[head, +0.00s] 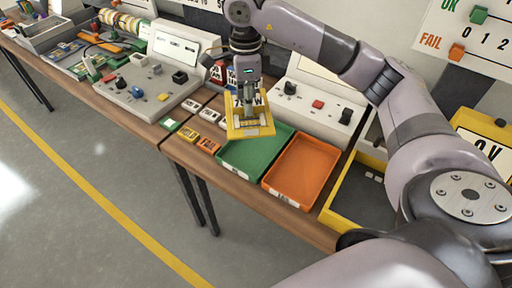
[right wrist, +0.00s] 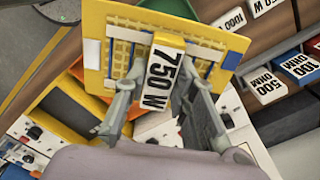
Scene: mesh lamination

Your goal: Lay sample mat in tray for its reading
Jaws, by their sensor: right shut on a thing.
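My right gripper (head: 247,108) is shut on a yellow-framed mat with a grid mesh (head: 238,131) and holds it near the back left of the green tray (head: 245,162). In the right wrist view the mat (right wrist: 97,22) shows its mesh, with blue and white corner pieces. The orange tray (head: 302,168) is right of the green one. Both look empty. My left gripper is not in view.
A yellow-rimmed dark tray (head: 330,217) lies right of the orange tray. Small green and orange tiles (head: 188,135) lie left of the green tray. A panel with a red button (head: 318,104) stands behind. Another control box (head: 150,95) stands at left.

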